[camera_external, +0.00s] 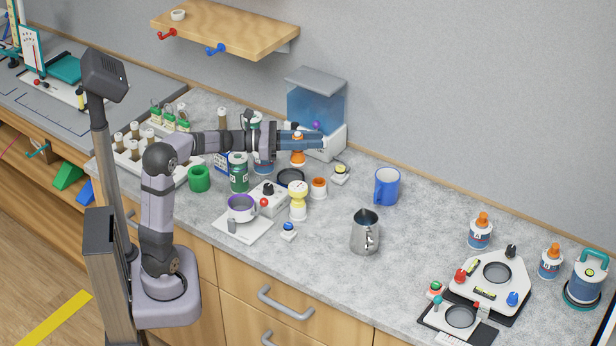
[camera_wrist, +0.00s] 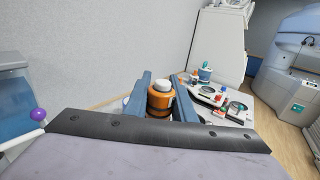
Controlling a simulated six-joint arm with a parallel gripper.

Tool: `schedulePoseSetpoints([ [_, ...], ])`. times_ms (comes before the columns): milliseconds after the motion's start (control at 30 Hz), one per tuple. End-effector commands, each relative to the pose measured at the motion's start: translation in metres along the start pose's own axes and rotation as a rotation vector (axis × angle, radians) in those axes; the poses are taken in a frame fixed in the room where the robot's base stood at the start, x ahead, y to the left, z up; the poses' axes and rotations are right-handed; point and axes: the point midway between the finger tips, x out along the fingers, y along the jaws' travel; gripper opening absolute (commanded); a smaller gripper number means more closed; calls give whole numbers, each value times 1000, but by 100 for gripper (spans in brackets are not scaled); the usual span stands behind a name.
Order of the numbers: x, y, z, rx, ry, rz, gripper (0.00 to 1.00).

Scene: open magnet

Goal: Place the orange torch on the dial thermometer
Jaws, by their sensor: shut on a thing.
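My gripper (camera_external: 316,139) reaches right over the back of the counter, its blue fingers level. It is shut on the orange torch (camera_external: 298,157), an orange cylinder with a pale end. In the wrist view the torch (camera_wrist: 160,101) sits between the two fingers (camera_wrist: 161,87), its white end up. In the external view the fingers cover part of it, and whether it touches the counter is not clear. I cannot pick out the dial thermometer for sure. A dark-rimmed round piece (camera_external: 291,177) lies flat just below the torch in the picture.
A blue-tanked dispenser (camera_external: 316,108) stands close behind the fingers. A yellow-and-white item (camera_external: 298,201), an orange-and-white cup (camera_external: 319,187) and a green can (camera_external: 238,173) crowd nearby. A blue mug (camera_external: 387,186) and a metal pitcher (camera_external: 365,232) stand to the right, with clear counter beyond.

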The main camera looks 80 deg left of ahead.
Motion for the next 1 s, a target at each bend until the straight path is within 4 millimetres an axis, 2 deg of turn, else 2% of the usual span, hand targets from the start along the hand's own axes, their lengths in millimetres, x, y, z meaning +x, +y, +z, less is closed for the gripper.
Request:
schedulePoseSetpoints([
  [100,0,0,-20,-7,2,0,0],
  [233,0,0,-36,-5,1,1,0],
  [533,0,0,-46,0,0,0,0],
  [800,0,0,-76,-4,1,1,0],
  [1000,0,0,-81,0,-1,2,0],
])
